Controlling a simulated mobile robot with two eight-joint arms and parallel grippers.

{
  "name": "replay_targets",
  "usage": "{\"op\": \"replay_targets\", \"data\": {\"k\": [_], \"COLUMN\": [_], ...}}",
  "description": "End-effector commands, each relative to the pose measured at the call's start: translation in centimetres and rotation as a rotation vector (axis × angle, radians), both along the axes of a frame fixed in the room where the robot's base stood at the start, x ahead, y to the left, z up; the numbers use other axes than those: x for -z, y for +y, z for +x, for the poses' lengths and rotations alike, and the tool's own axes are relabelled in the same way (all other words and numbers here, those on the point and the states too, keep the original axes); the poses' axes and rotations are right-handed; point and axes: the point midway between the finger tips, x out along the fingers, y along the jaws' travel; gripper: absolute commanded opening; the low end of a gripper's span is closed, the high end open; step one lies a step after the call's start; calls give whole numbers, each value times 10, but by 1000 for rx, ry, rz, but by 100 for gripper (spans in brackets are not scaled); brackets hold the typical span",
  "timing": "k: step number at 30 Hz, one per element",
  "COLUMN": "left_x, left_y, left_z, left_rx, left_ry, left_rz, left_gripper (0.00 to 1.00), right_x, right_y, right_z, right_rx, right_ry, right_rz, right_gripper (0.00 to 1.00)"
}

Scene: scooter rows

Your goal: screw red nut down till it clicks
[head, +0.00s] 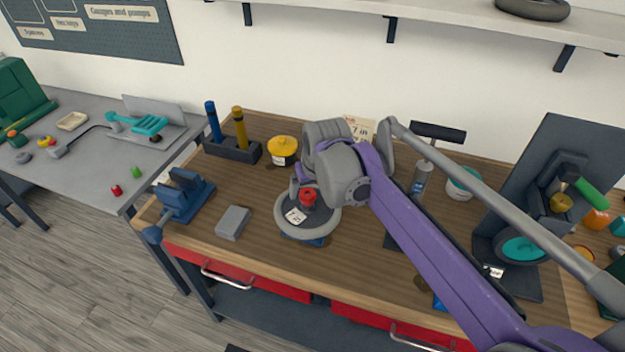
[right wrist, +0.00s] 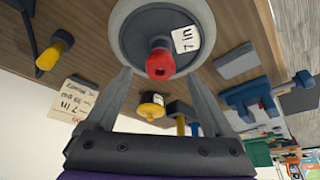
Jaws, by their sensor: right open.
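The red nut (head: 307,197) sits on the hub at the middle of a grey wheel (head: 288,228) that lies on the wooden bench. The wheel carries a white "7 in" tag. In the right wrist view the red nut (right wrist: 160,64) stands between and beyond my right gripper's fingers. My right gripper (right wrist: 160,85) is open, with its two fingers spread wide and nothing between the tips that I can see held. In the head view my right gripper (head: 305,182) is at the wheel's hub, partly hidden by its own wrist. My left gripper is not in view.
A blue vise (head: 183,196) and a grey block (head: 233,222) are left of the wheel. A yellow-lidded pot (head: 282,149) and a rack (head: 232,149) with blue and yellow tubes stand behind. A dark stand (head: 540,200) is at the right.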

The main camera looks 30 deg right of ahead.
Motion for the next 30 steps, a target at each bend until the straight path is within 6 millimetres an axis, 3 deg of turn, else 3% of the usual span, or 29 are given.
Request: {"op": "replay_targets", "data": {"k": [6,17,30], "left_x": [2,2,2], "left_y": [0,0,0], "left_z": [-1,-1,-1], "left_rx": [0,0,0], "left_ry": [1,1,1], "left_rz": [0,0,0], "left_gripper": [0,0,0], "right_x": [20,23,23], "right_y": [-1,-2,-2], "right_z": [9,10,10], "right_rx": [0,0,0], "right_ry": [0,0,0], "right_rz": [0,0,0], "right_gripper": [87,85,6]}}
